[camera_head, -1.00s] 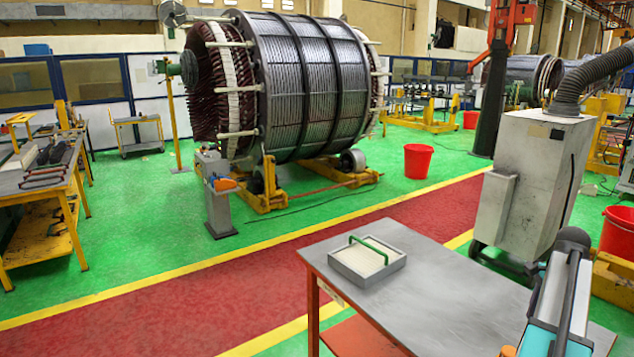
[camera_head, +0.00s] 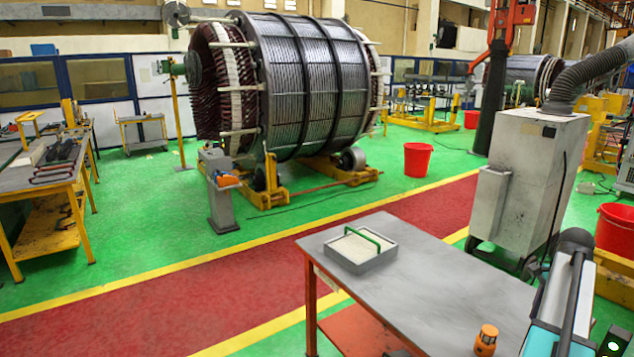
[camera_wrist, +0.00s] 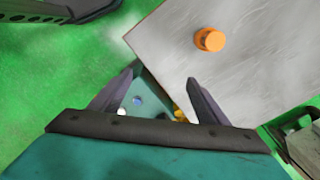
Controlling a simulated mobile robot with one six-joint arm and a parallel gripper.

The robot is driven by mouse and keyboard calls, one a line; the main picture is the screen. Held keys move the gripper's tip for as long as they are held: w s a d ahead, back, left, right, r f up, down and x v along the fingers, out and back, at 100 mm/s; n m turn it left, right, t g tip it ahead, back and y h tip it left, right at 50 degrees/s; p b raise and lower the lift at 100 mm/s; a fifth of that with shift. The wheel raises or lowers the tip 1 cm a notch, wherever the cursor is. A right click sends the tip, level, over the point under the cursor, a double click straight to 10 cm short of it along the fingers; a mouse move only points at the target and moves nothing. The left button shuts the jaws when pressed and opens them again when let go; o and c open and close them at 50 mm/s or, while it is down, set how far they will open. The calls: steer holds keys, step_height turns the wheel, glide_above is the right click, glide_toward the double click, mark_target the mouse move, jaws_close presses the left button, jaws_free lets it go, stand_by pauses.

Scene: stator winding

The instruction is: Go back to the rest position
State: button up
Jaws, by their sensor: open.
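My gripper (camera_wrist: 162,73) is open and empty in the wrist view, its two dark fingers apart, near the edge of the grey table. A small orange cylinder (camera_wrist: 210,39) stands on the grey tabletop (camera_wrist: 250,80), apart from the fingers. The same orange cylinder (camera_head: 486,340) shows in the head view near the front edge of the table (camera_head: 440,285). My arm fills the lower right corner of the head view, and the gripper itself does not show there.
A grey tray (camera_head: 360,249) with a green handle sits on the table's far left part. A grey cabinet (camera_head: 535,180) with a thick hose stands behind the table. A large stator (camera_head: 305,85) rests on yellow supports further back. The red walkway (camera_head: 200,285) is clear.

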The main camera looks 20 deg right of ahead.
steer(key=w+a+f+n+g+y+b, duration=0.1)
steer(key=w+a+f+n+b, duration=0.1)
steer(key=w+a+f, duration=0.45)
steer(key=w+a+f+n+b, duration=0.15)
steer(key=w+a+f, duration=0.25)
steer(key=a+f, duration=0.4)
steer(key=w+a+f+n+g+y+b, duration=0.1)
steer(key=a+f+n+g+b, duration=0.25)
steer(key=a+f, duration=1.6)
steer(key=s+a+f+n+g+b, duration=0.15)
steer(key=s+a+f, duration=0.25)
steer(key=a+f, duration=0.4)
steer(key=s+a+f+n+b, duration=0.2)
steer(key=s+a+f+n, duration=0.15)
steer(key=a+f, duration=0.35)
steer(key=s+a+f+n+h+b, duration=0.1)
steer(key=s+a+f+n, duration=0.3)
steer(key=s, duration=0.4)
steer(key=s+a+f+n+h+b, duration=0.1)
steer(key=s+a+f+n+b, duration=0.1)
steer(key=s+a+f+n, duration=0.3)
steer(key=s+f+n, duration=0.2)
steer(key=s+f, duration=0.1)
steer(key=shift+s+a+n, duration=0.2)
steer(key=shift+s+n, duration=0.05)
steer(key=shift+n, duration=0.05)
